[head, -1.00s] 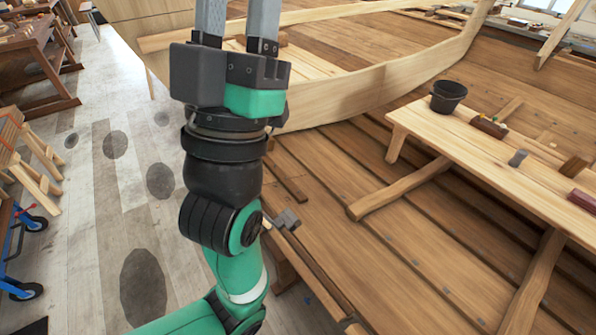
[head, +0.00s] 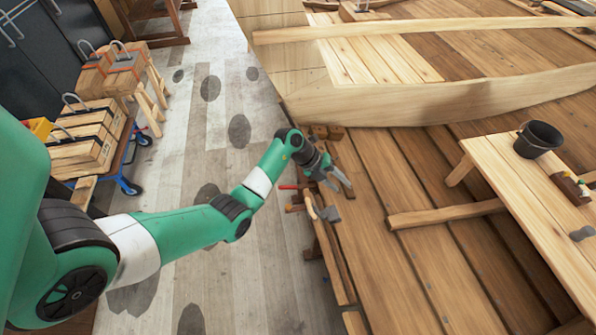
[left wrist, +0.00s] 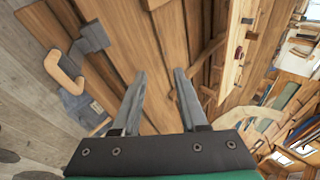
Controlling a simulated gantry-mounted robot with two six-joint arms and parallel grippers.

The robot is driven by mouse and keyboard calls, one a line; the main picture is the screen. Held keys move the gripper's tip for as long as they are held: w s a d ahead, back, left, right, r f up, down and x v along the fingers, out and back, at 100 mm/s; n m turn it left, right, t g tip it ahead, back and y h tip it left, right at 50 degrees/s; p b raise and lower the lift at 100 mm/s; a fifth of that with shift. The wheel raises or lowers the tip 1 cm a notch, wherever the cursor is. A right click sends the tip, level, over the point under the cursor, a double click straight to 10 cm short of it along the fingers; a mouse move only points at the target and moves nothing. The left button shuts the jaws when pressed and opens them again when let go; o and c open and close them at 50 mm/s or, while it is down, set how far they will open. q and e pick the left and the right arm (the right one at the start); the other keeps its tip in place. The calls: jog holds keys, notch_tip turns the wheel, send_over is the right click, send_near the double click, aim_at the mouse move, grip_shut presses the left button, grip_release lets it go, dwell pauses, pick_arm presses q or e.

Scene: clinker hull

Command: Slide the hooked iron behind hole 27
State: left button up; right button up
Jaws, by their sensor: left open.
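My left gripper (head: 339,182) is open above the near end of the hull planks; its two fingers (left wrist: 160,78) stand apart with nothing between them in the left wrist view. Below it at the plank edge lie a grey-headed tool (head: 329,213) and a curved wooden handle (head: 310,206). In the left wrist view the grey block-like head (left wrist: 91,38) and the curved handle (left wrist: 62,70) lie left of the fingers. I cannot tell which piece is the hooked iron. No hole or number 27 can be made out. My right gripper is not in view.
A light bench (head: 500,165) carrying a black bucket (head: 538,139) stands right on the planks. A pale curved hull plank (head: 430,103) crosses behind the gripper. A blue-wheeled trolley (head: 130,150) with wooden boxes stands left. The grey floor (head: 250,260) between is clear.

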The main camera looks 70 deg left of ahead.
aim_at(309, 205)
pick_arm(q)
jog(key=s+a+f+n+g+p, duration=0.1)
jog(key=s+a+f+g+p, duration=0.1)
jog(key=s, duration=0.4)
jog(key=s+a+f+n+g+p, duration=0.1)
jog(key=s+a+g, duration=0.1)
jog(key=s, duration=0.3)
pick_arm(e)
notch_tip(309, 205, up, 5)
pick_arm(q)
jog(key=shift+y, duration=0.3)
jog(key=b+x, duration=0.4)
jog(key=b, duration=0.1)
jog(key=b+x, duration=0.3)
jog(key=shift+s+a+f, duration=0.25)
jog(key=shift+f, duration=0.05)
jog(key=shift+b+x, duration=0.6)
jog(key=shift+x, duration=0.4)
jog(key=shift+w+r, duration=0.1)
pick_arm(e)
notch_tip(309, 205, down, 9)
pick_arm(q)
grip_shut()
jog(key=shift+d+r, duration=0.1)
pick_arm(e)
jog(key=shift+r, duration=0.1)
